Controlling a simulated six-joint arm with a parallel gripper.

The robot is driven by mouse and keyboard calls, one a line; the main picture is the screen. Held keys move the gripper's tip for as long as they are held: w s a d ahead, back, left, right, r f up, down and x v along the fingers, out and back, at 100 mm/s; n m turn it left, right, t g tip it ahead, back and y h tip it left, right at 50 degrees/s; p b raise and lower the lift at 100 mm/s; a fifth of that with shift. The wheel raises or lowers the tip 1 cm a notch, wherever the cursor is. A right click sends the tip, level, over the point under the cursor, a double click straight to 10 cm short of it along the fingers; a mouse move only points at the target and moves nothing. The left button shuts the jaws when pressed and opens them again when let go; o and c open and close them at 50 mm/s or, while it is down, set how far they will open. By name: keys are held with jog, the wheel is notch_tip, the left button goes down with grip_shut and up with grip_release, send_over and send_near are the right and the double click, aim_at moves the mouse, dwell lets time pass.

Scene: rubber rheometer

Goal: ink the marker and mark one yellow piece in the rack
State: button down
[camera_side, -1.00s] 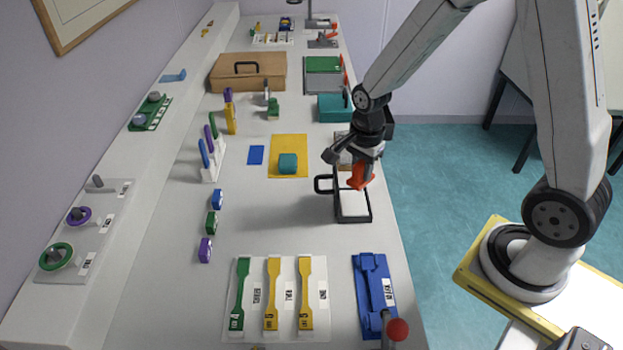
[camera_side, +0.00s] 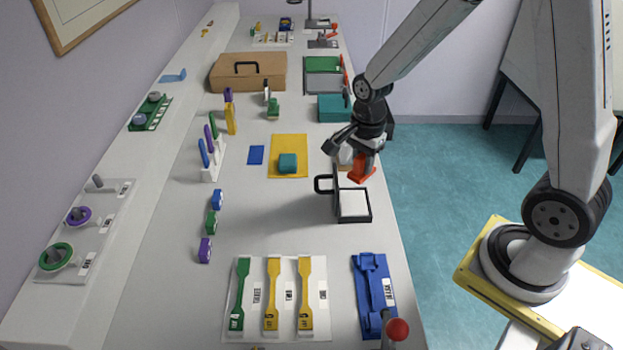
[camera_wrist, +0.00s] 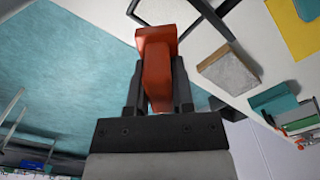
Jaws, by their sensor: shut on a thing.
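My gripper (camera_side: 362,155) is shut on the orange-red marker (camera_side: 362,173), which hangs tilted below it in the side view. In the wrist view the marker (camera_wrist: 157,65) stands between the two dark fingers of my gripper (camera_wrist: 157,88). The marker is at the far end of a black-framed tray with a white inside (camera_side: 354,204), apparently above it; I cannot tell whether they touch. Two yellow dumbbell pieces (camera_side: 273,293) (camera_side: 305,293) and a green one (camera_side: 240,293) lie side by side on a white rack (camera_side: 318,268) at the near end.
A blue fixture (camera_side: 374,298) lies right of the rack, with a red-knobbed lever (camera_side: 397,330) near it. A grey-topped block (camera_wrist: 230,68) shows beside the marker in the wrist view. A teal block (camera_side: 288,163) sits on a yellow sheet (camera_side: 290,141). Bench between tray and rack is clear.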

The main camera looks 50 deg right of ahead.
notch_tip(320, 180, up, 4)
jog(key=shift+r, duration=0.15)
jog(key=w+a+n, duration=0.2)
jog(key=a+n, duration=0.2)
jog(key=a, duration=1)
jog(key=n, duration=0.5)
send_over(272, 292)
notch_tip(272, 292, down, 4)
jog(key=shift+f, duration=0.65)
jog(key=shift+f, duration=0.25)
jog(key=shift+f, duration=2.75)
jog(key=shift+f, duration=0.55)
jog(key=shift+r, duration=0.1)
